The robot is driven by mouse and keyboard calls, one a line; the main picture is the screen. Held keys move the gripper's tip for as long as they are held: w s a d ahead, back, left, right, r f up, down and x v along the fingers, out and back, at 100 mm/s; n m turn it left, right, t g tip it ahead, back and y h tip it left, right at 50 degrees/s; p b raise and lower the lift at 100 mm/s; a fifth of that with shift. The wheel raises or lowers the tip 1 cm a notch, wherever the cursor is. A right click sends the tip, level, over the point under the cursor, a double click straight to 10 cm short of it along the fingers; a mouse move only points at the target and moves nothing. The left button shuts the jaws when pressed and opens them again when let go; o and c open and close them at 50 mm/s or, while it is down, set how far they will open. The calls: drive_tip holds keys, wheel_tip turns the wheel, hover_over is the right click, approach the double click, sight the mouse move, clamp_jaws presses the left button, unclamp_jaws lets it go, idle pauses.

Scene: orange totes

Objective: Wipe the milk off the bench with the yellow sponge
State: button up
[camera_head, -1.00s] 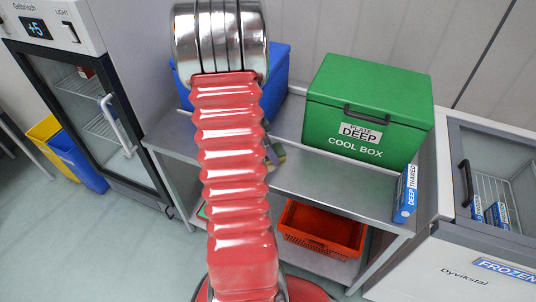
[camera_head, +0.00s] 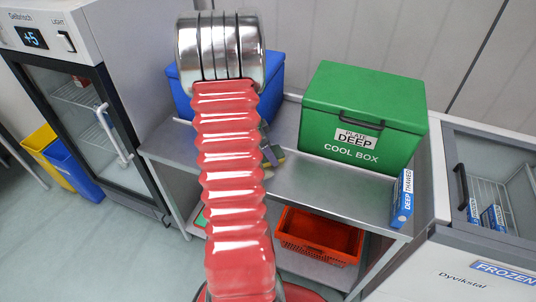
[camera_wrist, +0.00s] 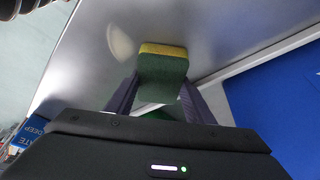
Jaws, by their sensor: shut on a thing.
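In the wrist view the sponge (camera_wrist: 163,68), green with a yellow layer along its far edge, sits between the two dark fingers of my gripper (camera_wrist: 161,82). My gripper is shut on it, over the steel bench (camera_wrist: 225,40). I cannot tell whether the sponge touches the bench. A pale, whitish patch (camera_wrist: 120,43), likely the milk, shows on the bench just beyond and left of the sponge. In the head view my arm covers most of the gripper; a small part of the sponge (camera_head: 279,155) shows at its right side.
A green cool box (camera_head: 365,110) stands on the bench, with a blue-and-white carton (camera_head: 402,200) at the right end. A blue box (camera_head: 274,75) stands behind my arm. An orange tote (camera_head: 320,236) is on the lower shelf. A fridge and a freezer flank the bench.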

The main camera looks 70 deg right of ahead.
drive_tip(key=shift+s+d, duration=0.1)
drive_tip(key=shift+d, duration=0.8)
drive_tip(key=shift+c, duration=0.2)
drive_tip(key=shift+o, duration=0.4)
drive_tip(key=shift+s+d+r, duration=0.1)
drive_tip(key=shift+d+r, duration=0.05)
drive_tip(key=shift+r, duration=0.65)
drive_tip(key=shift+o, duration=0.4)
wheel_tip(320, 180, up, 2)
drive_tip(key=shift+r, duration=0.95)
clamp_jaws()
drive_tip(key=shift+r, duration=0.25)
